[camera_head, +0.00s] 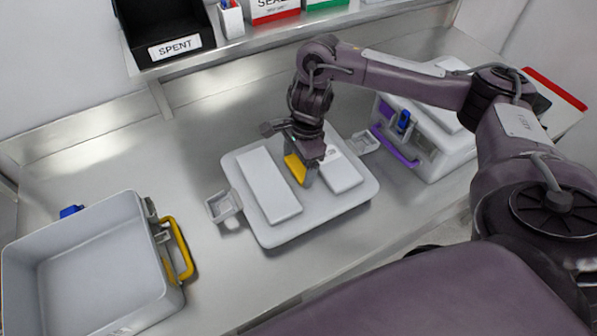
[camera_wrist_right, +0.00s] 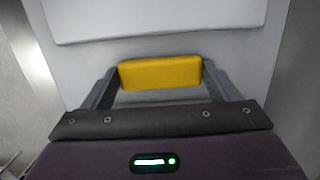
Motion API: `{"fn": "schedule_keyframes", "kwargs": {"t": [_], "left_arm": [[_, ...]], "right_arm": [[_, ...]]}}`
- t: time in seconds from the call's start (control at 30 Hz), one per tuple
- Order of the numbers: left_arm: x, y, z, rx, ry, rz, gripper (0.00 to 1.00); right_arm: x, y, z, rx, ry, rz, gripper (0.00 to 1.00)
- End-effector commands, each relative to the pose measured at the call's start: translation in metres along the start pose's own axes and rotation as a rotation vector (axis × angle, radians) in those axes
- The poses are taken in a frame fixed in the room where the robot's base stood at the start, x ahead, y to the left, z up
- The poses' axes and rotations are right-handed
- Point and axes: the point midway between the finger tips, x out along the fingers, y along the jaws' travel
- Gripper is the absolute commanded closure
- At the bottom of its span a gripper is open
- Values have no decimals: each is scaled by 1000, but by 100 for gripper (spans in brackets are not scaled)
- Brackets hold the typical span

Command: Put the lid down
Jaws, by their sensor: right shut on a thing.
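The lid (camera_head: 325,208) is a light grey rounded slab with two raised panels and a yellow handle (camera_head: 295,168) in its middle. It is over the middle of the steel bench; I cannot tell whether it touches the bench. My right gripper (camera_head: 303,172) comes down from above and is shut on the yellow handle. In the right wrist view the yellow handle (camera_wrist_right: 160,73) sits between the two fingers, with the grey lid (camera_wrist_right: 160,40) behind it. My left gripper is not in view.
An open grey case (camera_head: 85,265) with a yellow handle stands at the left. A closed case (camera_head: 430,140) with a purple handle stands at the right. A shelf along the back holds a black SPENT bin (camera_head: 165,30). The bench (camera_head: 120,150) is clear at the back left.

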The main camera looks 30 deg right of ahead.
Motion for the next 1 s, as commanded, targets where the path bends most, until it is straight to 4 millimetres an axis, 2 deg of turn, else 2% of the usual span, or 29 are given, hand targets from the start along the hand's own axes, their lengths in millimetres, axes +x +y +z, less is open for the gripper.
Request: {"fn": "schedule_keyframes", "kwargs": {"t": [0.23,0.7,0.73,0.87,1.0], "left_arm": [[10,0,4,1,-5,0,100],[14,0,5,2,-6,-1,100],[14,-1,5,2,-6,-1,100],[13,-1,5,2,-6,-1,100],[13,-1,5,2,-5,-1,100]], "right_arm": [[30,0,-4,1,-2,1,66],[37,0,-5,1,-1,-2,66],[38,0,-6,1,0,1,17],[37,0,-6,1,1,1,0],[37,0,-6,1,1,1,0]]}}
